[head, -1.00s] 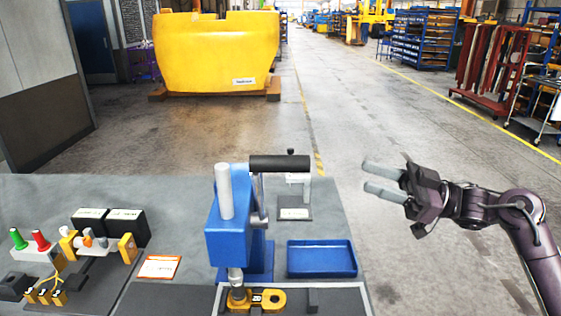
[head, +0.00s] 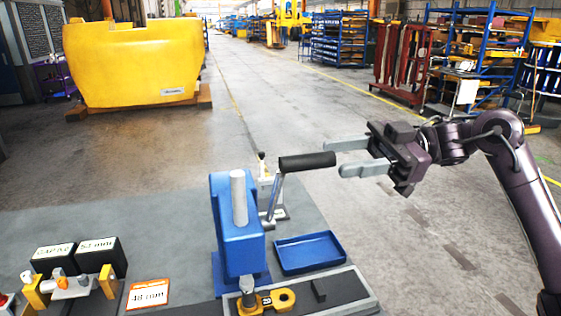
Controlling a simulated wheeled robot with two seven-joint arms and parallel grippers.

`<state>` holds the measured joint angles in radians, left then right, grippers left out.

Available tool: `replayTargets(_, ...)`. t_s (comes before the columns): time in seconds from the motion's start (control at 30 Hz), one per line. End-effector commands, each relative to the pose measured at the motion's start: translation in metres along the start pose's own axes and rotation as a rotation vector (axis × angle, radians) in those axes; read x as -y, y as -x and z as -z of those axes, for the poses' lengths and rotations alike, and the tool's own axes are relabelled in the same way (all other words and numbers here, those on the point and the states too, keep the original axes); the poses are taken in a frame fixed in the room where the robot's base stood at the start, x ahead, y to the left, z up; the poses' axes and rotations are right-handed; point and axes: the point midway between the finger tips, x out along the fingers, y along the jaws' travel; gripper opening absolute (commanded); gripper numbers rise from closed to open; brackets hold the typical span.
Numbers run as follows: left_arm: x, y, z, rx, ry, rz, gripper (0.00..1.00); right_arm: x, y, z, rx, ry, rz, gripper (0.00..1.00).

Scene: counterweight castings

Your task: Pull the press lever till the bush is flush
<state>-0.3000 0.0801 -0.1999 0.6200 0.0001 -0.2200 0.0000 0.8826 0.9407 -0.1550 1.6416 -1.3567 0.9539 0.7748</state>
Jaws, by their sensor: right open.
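The blue press (head: 237,225) stands on the grey bench, with a light grey cylinder on its upper part. Its lever ends in a black grip (head: 307,161) that points right, on a thin metal arm (head: 275,197). Under the press ram (head: 247,290) lies a yellow-brown link part (head: 271,301); the bush cannot be made out clearly. My right gripper (head: 341,158) is open and empty, its two grey fingers pointing left at the right end of the black grip. Whether a finger touches the grip cannot be told. My left gripper is not in view.
An empty blue tray (head: 308,253) sits right of the press. Two black boxes (head: 72,258), a clamp fixture (head: 70,286) and an orange-edged "48 mm" card (head: 148,294) lie to the left. A large yellow casting (head: 133,62) stands on the floor behind. The floor right of the bench is clear.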

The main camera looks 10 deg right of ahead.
Motion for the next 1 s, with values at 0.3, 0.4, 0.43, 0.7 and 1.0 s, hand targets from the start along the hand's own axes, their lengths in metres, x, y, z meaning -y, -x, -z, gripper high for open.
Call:
replayTargets(0.3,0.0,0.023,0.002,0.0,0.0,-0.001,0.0,0.0,-0.051,0.004,-0.004,-0.001,0.004,0.43)
replayTargets(0.4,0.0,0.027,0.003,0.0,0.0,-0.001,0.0,0.0,-0.062,0.003,-0.003,-0.001,0.002,0.43)
replayTargets(0.43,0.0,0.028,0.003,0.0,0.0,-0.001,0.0,0.0,-0.065,0.003,-0.003,-0.001,0.002,0.43)
replayTargets(0.7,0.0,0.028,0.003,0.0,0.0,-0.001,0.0,0.0,-0.071,0.0,-0.002,-0.001,-0.001,0.43)
replayTargets(1.0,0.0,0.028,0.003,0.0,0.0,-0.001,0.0,0.0,-0.071,0.0,-0.002,0.0,0.0,0.17)
